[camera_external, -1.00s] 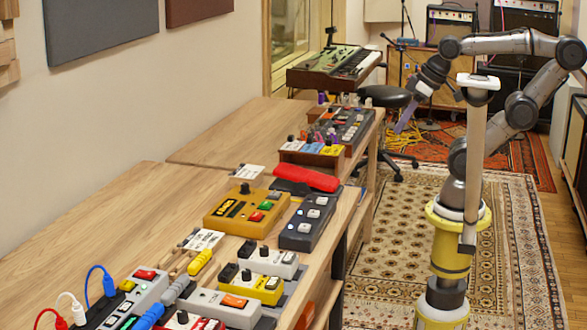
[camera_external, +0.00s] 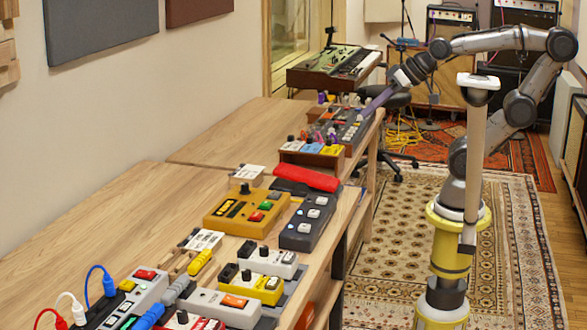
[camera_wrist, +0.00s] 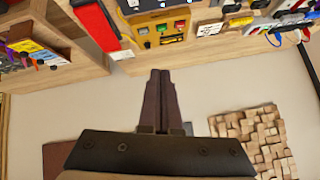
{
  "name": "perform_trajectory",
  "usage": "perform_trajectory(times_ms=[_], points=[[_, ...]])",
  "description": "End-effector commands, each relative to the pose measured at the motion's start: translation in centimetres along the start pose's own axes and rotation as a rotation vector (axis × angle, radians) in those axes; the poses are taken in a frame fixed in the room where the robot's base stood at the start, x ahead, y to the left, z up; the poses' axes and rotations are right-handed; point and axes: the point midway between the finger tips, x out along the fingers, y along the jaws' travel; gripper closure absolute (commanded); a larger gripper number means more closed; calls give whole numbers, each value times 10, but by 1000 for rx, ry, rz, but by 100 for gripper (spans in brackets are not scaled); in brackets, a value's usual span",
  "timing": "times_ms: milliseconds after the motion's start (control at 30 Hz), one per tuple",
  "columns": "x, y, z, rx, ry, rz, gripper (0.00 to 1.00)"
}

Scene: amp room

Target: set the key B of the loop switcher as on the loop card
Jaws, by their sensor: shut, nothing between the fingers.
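My gripper (camera_external: 363,116) is shut and empty. Its long fingers reach down-left to the far end of the bench, over or at a dark box with small keys (camera_external: 350,128); I cannot tell whether they touch it. In the wrist view the closed fingers (camera_wrist: 160,75) stand in the middle. A dark slate pedal with several pale square keys (camera_external: 308,222) lies nearer, right of the yellow box; it looks like the loop switcher, but I cannot read labels. White cards lie behind the yellow box (camera_external: 250,172) and left of it (camera_external: 204,240); their print is unreadable, so I cannot tell which is the loop card.
A red padded object (camera_external: 306,178) lies beyond the slate pedal. The yellow box (camera_external: 246,208) has coloured buttons. A wooden-sided unit with coloured panels (camera_external: 312,150) stands near my gripper. Pedals and cables crowd the near end. The bench's left side is bare.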

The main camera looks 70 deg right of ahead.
Motion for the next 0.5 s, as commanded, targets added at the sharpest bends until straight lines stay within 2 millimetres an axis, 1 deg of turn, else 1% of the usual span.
perform_trajectory(times_ms=[33, 100, 167, 200, 267, 367, 400, 500], points=[[13, -6, -9, 51, 22, -21, 100], [30, -13, -22, 130, 62, -49, 100], [46, -19, -31, 198, 89, -69, 100], [58, -21, -36, 243, 104, -78, 100], [78, -25, -40, 309, 121, -88, 100], [115, -26, -37, 410, 134, -84, 100], [130, -26, -32, 442, 135, -76, 100], [159, -25, -14, 480, 110, -49, 100]])
